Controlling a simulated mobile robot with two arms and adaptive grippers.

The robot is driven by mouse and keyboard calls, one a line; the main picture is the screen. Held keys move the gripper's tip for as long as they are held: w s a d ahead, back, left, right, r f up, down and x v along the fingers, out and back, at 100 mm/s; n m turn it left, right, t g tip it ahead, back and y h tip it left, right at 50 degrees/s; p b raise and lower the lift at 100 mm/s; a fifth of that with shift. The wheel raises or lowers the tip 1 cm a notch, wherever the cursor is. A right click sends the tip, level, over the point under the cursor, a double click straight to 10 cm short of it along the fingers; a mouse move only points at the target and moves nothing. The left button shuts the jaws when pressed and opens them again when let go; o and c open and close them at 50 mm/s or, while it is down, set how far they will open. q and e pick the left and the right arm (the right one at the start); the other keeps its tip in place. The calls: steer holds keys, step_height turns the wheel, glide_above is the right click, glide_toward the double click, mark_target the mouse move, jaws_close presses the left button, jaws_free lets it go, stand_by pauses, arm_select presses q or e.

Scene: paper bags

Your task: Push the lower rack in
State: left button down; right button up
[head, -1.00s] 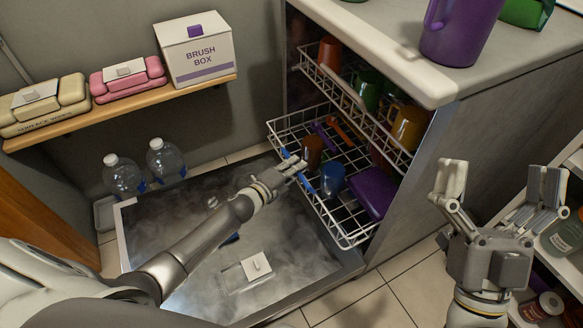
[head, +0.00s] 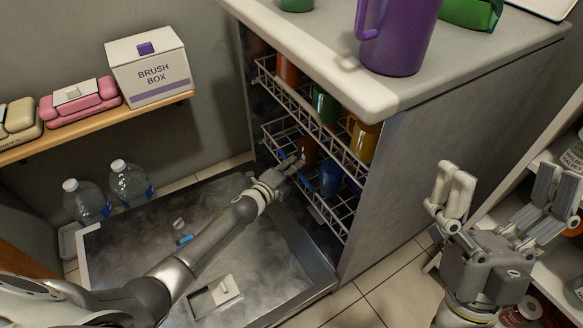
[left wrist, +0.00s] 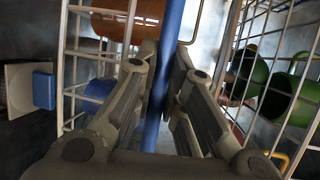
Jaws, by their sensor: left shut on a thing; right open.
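The lower rack (head: 342,217) is a white wire basket, mostly inside the dishwasher, with its front edge near the opening. It holds a blue cup (head: 330,178) and a brown cup (head: 308,152), partly hidden by wires. My left gripper (head: 294,165) is at the rack's front, shut on its blue handle (head: 306,189). In the left wrist view the blue handle (left wrist: 164,75) runs between the fingers. My right gripper (head: 506,192) is open and empty, out to the right of the dishwasher.
The upper rack (head: 300,108) with several cups sits just above. The open dishwasher door (head: 265,262) lies flat under my left arm, with a dispenser lid on it. Two bottles (head: 130,182) stand left of the door. A purple pitcher (head: 400,35) stands on the counter (head: 480,60).

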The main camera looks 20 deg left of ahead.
arm_select(q)
steer(key=shift+d+r, duration=0.1)
steer(key=shift+d, duration=0.1)
steer(key=c, duration=1.8)
jaws_free()
steer(key=shift+w, duration=0.1)
steer(key=shift+c, duration=0.2)
steer(key=shift+o, duration=0.4)
steer(key=shift+w+d, duration=0.1)
steer(key=shift+s+a, duration=0.25)
steer(key=shift+s, duration=0.15)
steer(key=v, duration=1.1)
steer(key=shift+r, duration=0.1)
